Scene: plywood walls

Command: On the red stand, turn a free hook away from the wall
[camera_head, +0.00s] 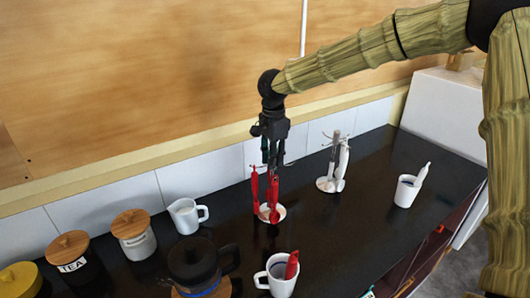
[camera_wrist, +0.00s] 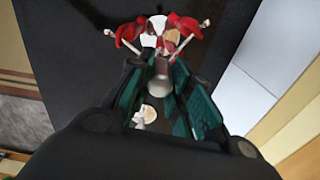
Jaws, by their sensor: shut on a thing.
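The red stand (camera_head: 275,212) has a pale round base and stands on the dark counter near the tiled wall. Several red things (camera_head: 255,187) hang around it. My gripper (camera_head: 271,163) points down over its top. In the wrist view my fingers (camera_wrist: 161,82) are shut on the stand's grey metal post (camera_wrist: 160,75). Two pale hook arms spread from it, the left one (camera_wrist: 127,43) and the right one (camera_wrist: 188,42), with red things (camera_wrist: 184,24) close to their ends. A thin hook (camera_head: 290,164) shows right of my gripper. My fingers hide the post's top in the head view.
A second stand (camera_head: 331,184) with white things on it is to the right. A white mug (camera_head: 278,283) holding a red thing is in front; another mug (camera_head: 404,194) is at the right. A white jug (camera_head: 184,217), dark coffee pot (camera_head: 192,262) and canisters (camera_head: 137,244) are left.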

